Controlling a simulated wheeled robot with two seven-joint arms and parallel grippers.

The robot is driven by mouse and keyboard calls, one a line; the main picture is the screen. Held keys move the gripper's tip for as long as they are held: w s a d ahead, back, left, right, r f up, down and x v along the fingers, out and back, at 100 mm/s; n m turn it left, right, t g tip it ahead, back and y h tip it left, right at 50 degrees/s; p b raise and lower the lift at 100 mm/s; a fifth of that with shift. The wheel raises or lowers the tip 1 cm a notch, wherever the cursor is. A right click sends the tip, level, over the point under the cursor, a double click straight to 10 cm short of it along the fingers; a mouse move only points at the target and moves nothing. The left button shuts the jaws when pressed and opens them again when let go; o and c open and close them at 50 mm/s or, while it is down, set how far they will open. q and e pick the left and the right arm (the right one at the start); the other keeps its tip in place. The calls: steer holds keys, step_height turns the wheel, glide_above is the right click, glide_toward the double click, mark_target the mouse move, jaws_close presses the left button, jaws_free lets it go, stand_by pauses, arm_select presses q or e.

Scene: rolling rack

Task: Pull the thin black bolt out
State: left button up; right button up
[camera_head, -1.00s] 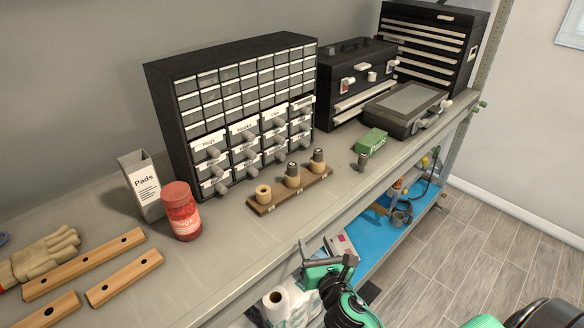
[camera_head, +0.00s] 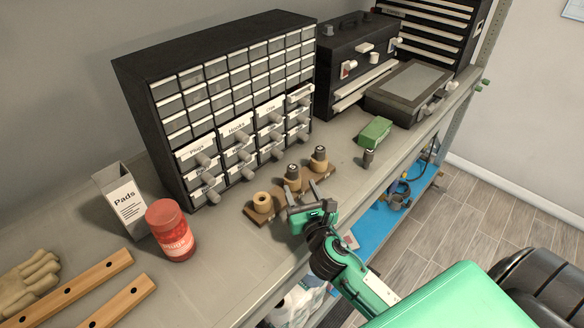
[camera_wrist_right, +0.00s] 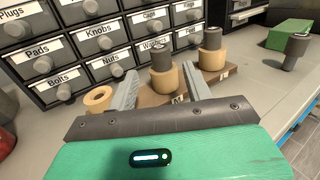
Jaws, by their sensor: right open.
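A wooden block (camera_head: 253,217) on the bench carries three pale wooden collars. The left collar (camera_head: 262,200) is empty. A dark bolt stands upright in the middle collar (camera_head: 292,172), and another in the right collar (camera_head: 319,152). In the right wrist view the middle bolt (camera_wrist_right: 161,56) looks a little slimmer than the right bolt (camera_wrist_right: 211,37). My right gripper (camera_head: 303,208) is open and empty at the block's front side. In its wrist view the fingers (camera_wrist_right: 160,85) point toward the middle collar, one to each side in the picture; contact cannot be told. My left gripper is not in view.
A drawer cabinet (camera_head: 215,87) stands close behind the block. A loose dark bolt (camera_head: 368,158) and green box (camera_head: 375,132) are to the right. A red jar (camera_head: 171,230) and Pads box (camera_head: 122,200) are left. The bench front edge lies below my arm.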

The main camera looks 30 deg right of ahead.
mark_target(294, 175)
steer(key=w, duration=0.4)
steer(key=shift+w+d+f+p, duration=0.1)
steer(key=shift+w+d+p, duration=0.1)
steer(key=shift+d+p, duration=0.2)
steer(key=shift+w, duration=0.2)
steer(key=shift+w+d+p, duration=0.15)
steer(key=shift+w+p, duration=0.25)
steer(key=shift+w, duration=0.05)
steer(key=w, duration=0.2)
steer(key=w+p, duration=0.1)
steer(key=shift+w+d+f, duration=0.1)
steer(key=shift+w+d, duration=0.1)
steer(key=shift+d, duration=0.1)
steer(key=shift+w+d, duration=0.1)
steer(key=shift+w, duration=0.25)
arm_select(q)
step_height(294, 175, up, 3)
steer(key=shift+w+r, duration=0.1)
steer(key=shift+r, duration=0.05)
arm_select(e)
jaws_close()
